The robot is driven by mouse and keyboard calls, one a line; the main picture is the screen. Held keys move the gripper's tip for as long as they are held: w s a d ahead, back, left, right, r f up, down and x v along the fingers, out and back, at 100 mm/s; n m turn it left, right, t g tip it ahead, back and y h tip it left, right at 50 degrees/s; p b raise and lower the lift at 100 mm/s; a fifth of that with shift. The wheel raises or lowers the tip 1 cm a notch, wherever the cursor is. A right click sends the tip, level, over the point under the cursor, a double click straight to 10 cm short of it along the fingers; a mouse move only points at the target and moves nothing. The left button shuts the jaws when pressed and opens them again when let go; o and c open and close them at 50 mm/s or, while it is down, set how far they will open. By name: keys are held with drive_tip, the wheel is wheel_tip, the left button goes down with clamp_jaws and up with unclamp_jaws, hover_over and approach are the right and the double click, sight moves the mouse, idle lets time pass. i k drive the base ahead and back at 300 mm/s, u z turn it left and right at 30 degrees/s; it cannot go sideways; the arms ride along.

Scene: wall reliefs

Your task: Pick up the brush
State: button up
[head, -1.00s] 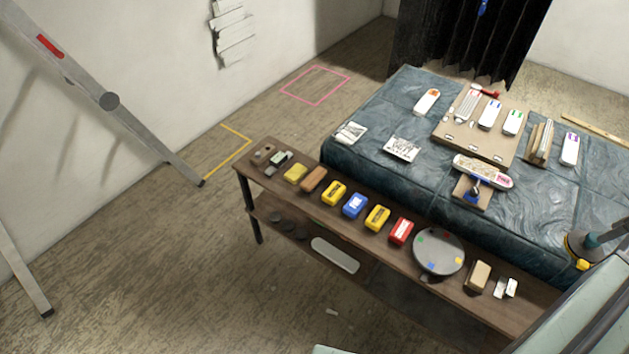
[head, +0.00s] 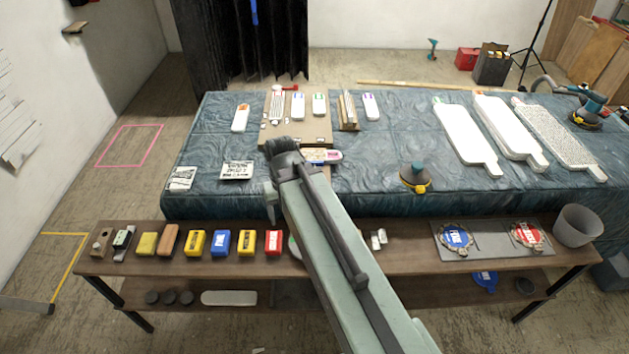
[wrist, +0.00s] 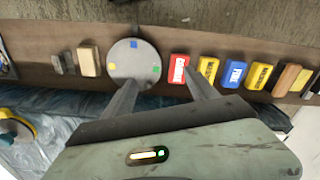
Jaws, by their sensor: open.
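No brush can be made out for sure. A brown rounded block (head: 168,240) on the low bench's top, between two yellow blocks, may be a wooden-backed brush; no bristles show. In the wrist view a brown block (wrist: 286,80) lies toward the right end of the row. My gripper (wrist: 162,92) is open and empty. Its fingers point toward the bench, over the grey round disc (wrist: 128,65) and near the red block (wrist: 179,66). In the head view my gripper (head: 270,205) hangs by the covered table's front edge, right of the brown block.
The bench (head: 400,262) carries a row of yellow, blue and red blocks, a grey panel (head: 490,243) and a grey bucket (head: 577,226). Behind it stands a blue-covered table (head: 370,195) with long white boards (head: 465,135) and a sander (head: 416,178).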

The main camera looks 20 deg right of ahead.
sight(170, 241)
drive_tip(key=u, duration=0.05)
drive_tip(key=i, duration=0.6)
drive_tip(key=u, duration=3.3)
